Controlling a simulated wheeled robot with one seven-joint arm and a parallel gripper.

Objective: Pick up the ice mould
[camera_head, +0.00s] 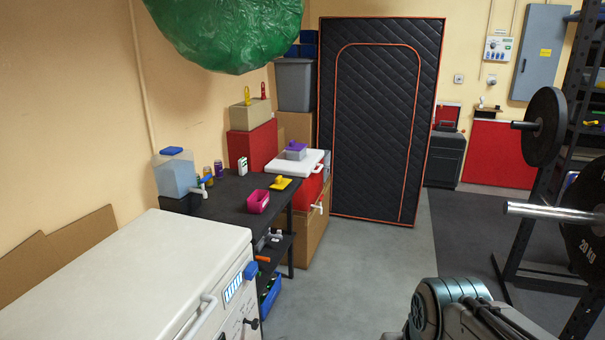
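No object is plainly recognisable as the ice mould at this size. A small pink open-topped container (258,201) sits at the front edge of a black table (228,190). A small grey box with a purple top (296,151) sits on the white lid of a red cooler (306,190). I cannot tell whether either is the mould. Part of my arm shows at the bottom right, apart from both. My gripper is out of view.
A white chest (140,270) fills the lower left. A yellow object (281,184), small bottles and a clear water dispenser (175,174) share the table. A barbell (550,211) and rack stand at right. The grey floor (350,270) between is clear.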

